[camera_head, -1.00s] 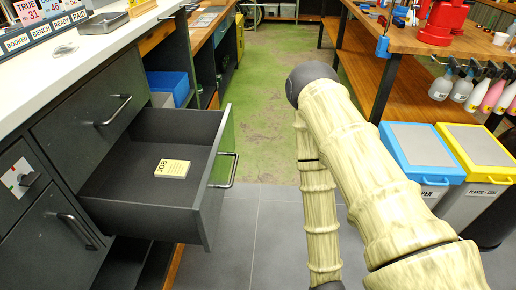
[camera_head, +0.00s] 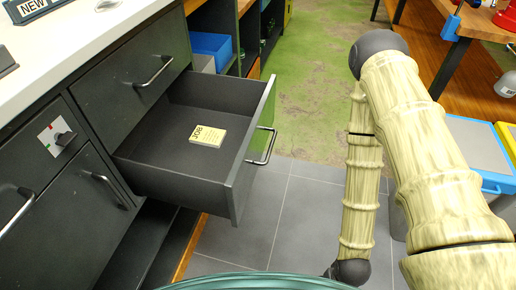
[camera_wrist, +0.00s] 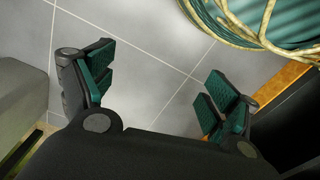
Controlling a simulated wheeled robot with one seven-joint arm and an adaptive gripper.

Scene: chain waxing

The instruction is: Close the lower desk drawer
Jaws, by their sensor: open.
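The lower desk drawer (camera_head: 190,185) is dark grey and pulled well out of the desk in the head view. Its front panel (camera_head: 252,150) carries a metal bar handle (camera_head: 262,146) on the outer side. A small yellow and white pad marked JOB (camera_head: 208,136) lies inside on the drawer floor. The upper drawer (camera_head: 128,82) above it is shut. My gripper (camera_wrist: 152,88) shows in the wrist view, open and empty, with green finger pads spread over grey floor tiles. The drawer does not clearly show in the wrist view. The gripper is hidden in the head view.
A white countertop (camera_head: 95,40) tops the desk. Cupboard doors with bar handles (camera_head: 108,190) are at left. Blue and yellow bins (camera_head: 478,145) stand at right. A round green edge shows at the bottom of the head view. Tiled floor (camera_head: 300,215) before the drawer is clear.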

